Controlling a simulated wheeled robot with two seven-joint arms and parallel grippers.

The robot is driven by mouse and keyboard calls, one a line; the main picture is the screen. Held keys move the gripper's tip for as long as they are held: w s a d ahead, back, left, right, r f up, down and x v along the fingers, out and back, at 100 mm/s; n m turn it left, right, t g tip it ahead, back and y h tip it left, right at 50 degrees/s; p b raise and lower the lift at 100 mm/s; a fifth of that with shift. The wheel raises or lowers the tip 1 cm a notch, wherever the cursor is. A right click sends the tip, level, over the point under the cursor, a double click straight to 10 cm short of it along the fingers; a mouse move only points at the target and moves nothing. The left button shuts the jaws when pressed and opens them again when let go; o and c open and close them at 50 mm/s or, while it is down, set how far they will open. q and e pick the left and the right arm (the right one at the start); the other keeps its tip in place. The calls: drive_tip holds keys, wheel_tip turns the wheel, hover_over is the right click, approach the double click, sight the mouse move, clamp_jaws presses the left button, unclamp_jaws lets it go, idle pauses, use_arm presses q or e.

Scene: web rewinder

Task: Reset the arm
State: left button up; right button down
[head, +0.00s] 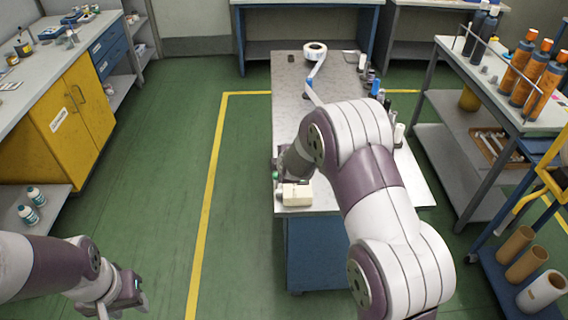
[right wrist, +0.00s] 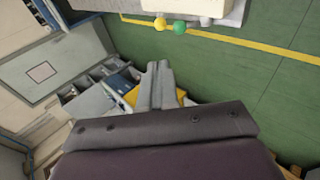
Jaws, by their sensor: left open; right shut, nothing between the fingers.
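My right arm (head: 375,185) reaches over the grey table (head: 300,90), bent at the elbow, with its hand near the table's left edge. In the head view its fingers are hidden. In the right wrist view my right gripper (right wrist: 160,68) is shut and empty, its fingers together. A cream block (head: 297,194) lies at the near left corner of the table, close to that hand. My left gripper (head: 124,292) is open and empty at the lower left, over the green floor and away from the table.
A white roll (head: 315,50) with a strip sits at the table's far end. Small bottles line its right side. A shelf with orange bottles (head: 530,75) stands right. Floor left of the table is clear.

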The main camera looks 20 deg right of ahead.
drive_tip(key=s+a+f+m+g+y, duration=0.1)
drive_tip(key=s+a+f+m+g, duration=0.1)
drive_tip(key=s+f+m+g, duration=0.4)
use_arm(q)
drive_tip(key=shift+w+d, duration=0.1)
drive_tip(key=shift+w, duration=0.1)
use_arm(e)
drive_tip(key=s+r+m+g, duration=0.1)
drive_tip(key=s+r+m, duration=0.3)
drive_tip(key=s, duration=0.7)
drive_tip(key=s+a+r+m, duration=0.1)
drive_tip(key=s+r+m, duration=0.4)
drive_tip(key=s, duration=0.7)
drive_tip(key=shift+s+r+g, duration=0.3)
drive_tip(key=shift+g, duration=0.1)
use_arm(q)
drive_tip(key=shift+s, duration=0.15)
use_arm(e)
drive_tip(key=shift+s, duration=0.1)
use_arm(q)
drive_tip(key=shift+f, duration=0.1)
